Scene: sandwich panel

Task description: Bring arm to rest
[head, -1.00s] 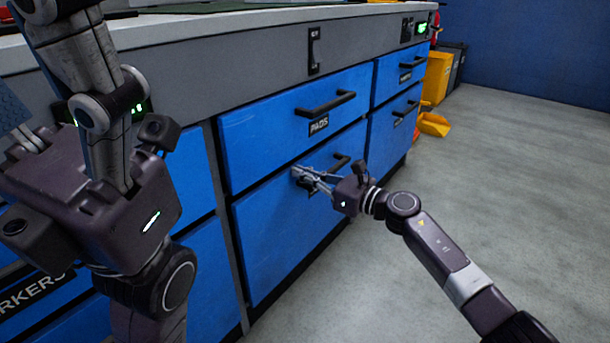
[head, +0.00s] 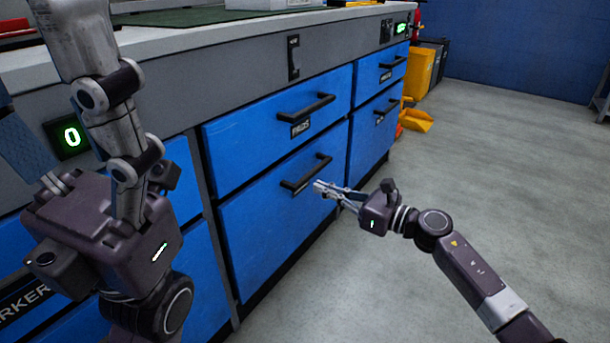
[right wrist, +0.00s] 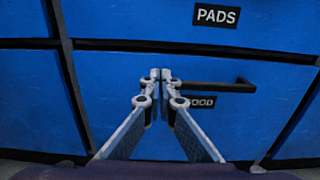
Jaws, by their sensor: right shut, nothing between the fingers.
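My right gripper (head: 320,187) is shut and empty. In the right wrist view the closed fingertips (right wrist: 161,75) point at that drawer's front, left of the handle (right wrist: 220,87), and partly cover a label ending in "OOD" (right wrist: 203,102). My left arm (head: 110,235) fills the left side of the head view, folded before the cabinet. Only a textured part of its gripper (head: 15,140) shows at the left edge; its fingertips are out of view.
The upper "PADS" drawer (head: 270,115) and its neighbours look closed. The worktop (head: 190,36) runs above them. Yellow and dark bins (head: 420,75) and a yellow scoop (head: 415,121) stand beyond the cabinet. The grey floor (head: 500,180) to the right is clear.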

